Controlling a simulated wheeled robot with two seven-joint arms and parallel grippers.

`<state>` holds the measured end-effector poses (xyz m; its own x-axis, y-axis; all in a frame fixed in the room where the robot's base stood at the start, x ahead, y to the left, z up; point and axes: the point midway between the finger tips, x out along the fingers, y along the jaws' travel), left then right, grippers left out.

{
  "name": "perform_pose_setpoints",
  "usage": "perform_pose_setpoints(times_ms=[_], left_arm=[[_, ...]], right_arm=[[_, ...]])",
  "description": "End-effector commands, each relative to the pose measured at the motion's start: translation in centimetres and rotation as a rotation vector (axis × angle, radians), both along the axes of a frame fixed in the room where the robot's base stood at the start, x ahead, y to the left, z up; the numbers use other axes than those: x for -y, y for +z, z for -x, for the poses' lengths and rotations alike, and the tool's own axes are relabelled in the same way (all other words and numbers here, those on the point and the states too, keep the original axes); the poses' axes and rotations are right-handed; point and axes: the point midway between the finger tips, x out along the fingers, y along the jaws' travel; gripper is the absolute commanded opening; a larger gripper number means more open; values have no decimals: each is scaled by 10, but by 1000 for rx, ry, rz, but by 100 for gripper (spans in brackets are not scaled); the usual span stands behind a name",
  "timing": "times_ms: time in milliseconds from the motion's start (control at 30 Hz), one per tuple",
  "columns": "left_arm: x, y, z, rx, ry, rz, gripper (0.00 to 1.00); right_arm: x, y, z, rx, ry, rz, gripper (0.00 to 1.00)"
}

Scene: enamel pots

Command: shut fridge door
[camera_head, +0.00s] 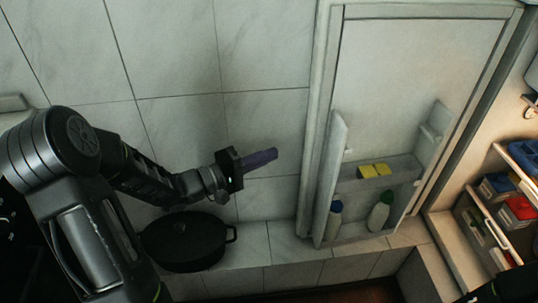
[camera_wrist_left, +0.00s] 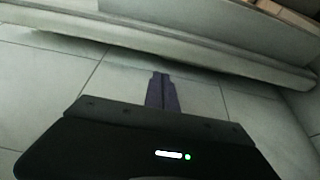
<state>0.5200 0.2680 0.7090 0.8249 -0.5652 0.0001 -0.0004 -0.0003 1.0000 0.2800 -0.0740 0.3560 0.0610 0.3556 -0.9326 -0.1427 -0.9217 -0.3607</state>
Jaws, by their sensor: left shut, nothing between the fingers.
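The fridge door (camera_head: 420,75) stands open at the right of the head view, its pale inner side facing me. A long pale edge (camera_wrist_left: 170,58) runs across beyond the fingertips there, probably the door's.
A black lidded pot (camera_head: 182,240) stands on the tiled ledge below my left arm. Pale wall tiles (camera_head: 265,50) lie behind the arm. At the far right are shelves (camera_head: 480,215) with blue and red items. A dark part, perhaps of my right arm, shows at the bottom right corner.

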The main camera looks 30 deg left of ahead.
Motion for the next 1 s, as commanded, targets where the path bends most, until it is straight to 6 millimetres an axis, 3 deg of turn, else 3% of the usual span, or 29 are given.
perform_pose_setpoints(times_ms=[300,500,1000], left_arm=[[31,-2,-44,2,-2,1,0],[43,-1,-63,1,-1,1,0],[46,0,-67,-1,1,1,0]], right_arm=[[3,-17,-3,5,-8,5,68],[4,-22,-5,9,-11,7,68],[5,-21,-5,8,-12,7,68]])
